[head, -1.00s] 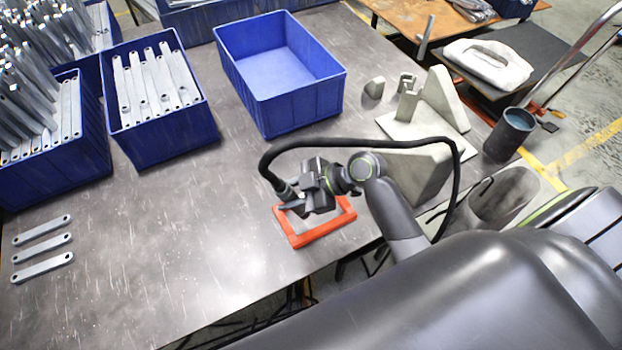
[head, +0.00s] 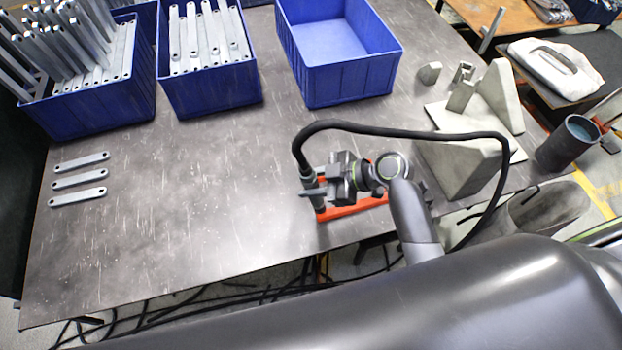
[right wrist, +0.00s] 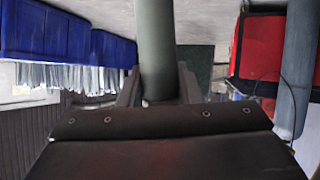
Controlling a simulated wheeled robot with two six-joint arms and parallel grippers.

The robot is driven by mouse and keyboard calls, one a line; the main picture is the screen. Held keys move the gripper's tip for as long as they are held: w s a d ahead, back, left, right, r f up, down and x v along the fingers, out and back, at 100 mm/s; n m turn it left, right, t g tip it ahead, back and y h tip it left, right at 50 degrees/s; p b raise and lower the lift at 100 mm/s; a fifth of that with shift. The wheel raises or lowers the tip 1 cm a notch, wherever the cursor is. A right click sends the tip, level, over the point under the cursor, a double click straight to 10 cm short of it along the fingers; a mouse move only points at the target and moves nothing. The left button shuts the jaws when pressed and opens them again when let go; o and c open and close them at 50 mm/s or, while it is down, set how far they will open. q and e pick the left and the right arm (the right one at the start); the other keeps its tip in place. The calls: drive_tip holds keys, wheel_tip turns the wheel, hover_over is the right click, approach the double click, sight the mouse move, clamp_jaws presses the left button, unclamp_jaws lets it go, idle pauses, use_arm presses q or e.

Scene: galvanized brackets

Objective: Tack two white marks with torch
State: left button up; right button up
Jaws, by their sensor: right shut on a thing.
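My right gripper (head: 322,186) is shut on the torch (head: 309,178), a greenish-grey cylinder with a thick black cable curving from its top. The torch also shows between the two fingers in the right wrist view (right wrist: 154,45). The gripper is over the left part of an orange-red frame (head: 352,209) near the table's front edge. The torch's lower end is by the frame's left side; whether it touches anything is unclear. I cannot pick out two white marks among the light scratches on the table. My left gripper is not in view.
Three flat metal brackets (head: 79,179) lie at the table's left. Two blue bins (head: 212,98) hold brackets; another blue bin (head: 340,80) is empty. Grey angled blocks (head: 463,165) and a dark cup (head: 568,143) stand at right. The middle of the dark table (head: 200,185) is clear.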

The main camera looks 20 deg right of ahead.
sight(311, 171)
drive_tip(key=shift+s+f+b, duration=0.1)
drive_tip(key=shift+f+b, duration=0.35)
drive_tip(key=shift+f, duration=0.05)
idle(3.0)
wheel_tip(311, 171, up, 6)
drive_tip(key=p, duration=0.4)
drive_tip(key=shift+r, duration=0.15)
idle(0.5)
